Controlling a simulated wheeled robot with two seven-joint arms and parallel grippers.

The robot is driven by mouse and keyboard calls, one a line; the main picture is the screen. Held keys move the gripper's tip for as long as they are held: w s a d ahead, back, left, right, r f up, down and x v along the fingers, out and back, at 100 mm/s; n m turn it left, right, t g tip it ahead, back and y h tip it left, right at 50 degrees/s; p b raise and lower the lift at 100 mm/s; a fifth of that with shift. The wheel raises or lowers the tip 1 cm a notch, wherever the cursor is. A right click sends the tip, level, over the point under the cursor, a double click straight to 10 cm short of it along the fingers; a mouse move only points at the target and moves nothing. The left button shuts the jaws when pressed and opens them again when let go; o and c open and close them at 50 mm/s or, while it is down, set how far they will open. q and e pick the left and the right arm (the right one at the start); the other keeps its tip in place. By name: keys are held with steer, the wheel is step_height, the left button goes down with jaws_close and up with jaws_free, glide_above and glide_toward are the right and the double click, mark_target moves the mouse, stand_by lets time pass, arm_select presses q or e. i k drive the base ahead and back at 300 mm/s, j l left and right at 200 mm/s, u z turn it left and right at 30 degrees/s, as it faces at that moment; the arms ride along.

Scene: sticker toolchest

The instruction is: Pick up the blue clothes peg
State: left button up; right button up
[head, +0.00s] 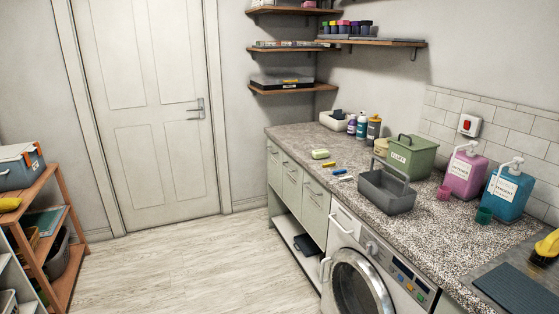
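A small blue item (339,171) that looks like the blue clothes peg lies on the speckled grey worktop (290,135), near its front edge. A yellow peg-like item (329,164) lies just behind it, and a whitish one (346,178) lies just in front of it. They are too small to make out in detail. Neither of my grippers is in the head view.
A grey open caddy (388,199) stands to the right of the small items, with a green tin (410,157) behind it. A yellow-green block (320,154) lies to the left. Bottles (361,129) stand at the back. The floor (200,270) before the cabinets is clear.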

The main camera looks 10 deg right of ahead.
mark_target(341, 171)
steer(key=i+j+z, duration=0.2)
steer(key=i, duration=0.85)
steer(key=i+l+z, duration=0.2)
steer(key=i+z, duration=0.25)
steer(key=i, duration=0.15)
steer(key=i+z, duration=0.4)
steer(key=i, duration=0.25)
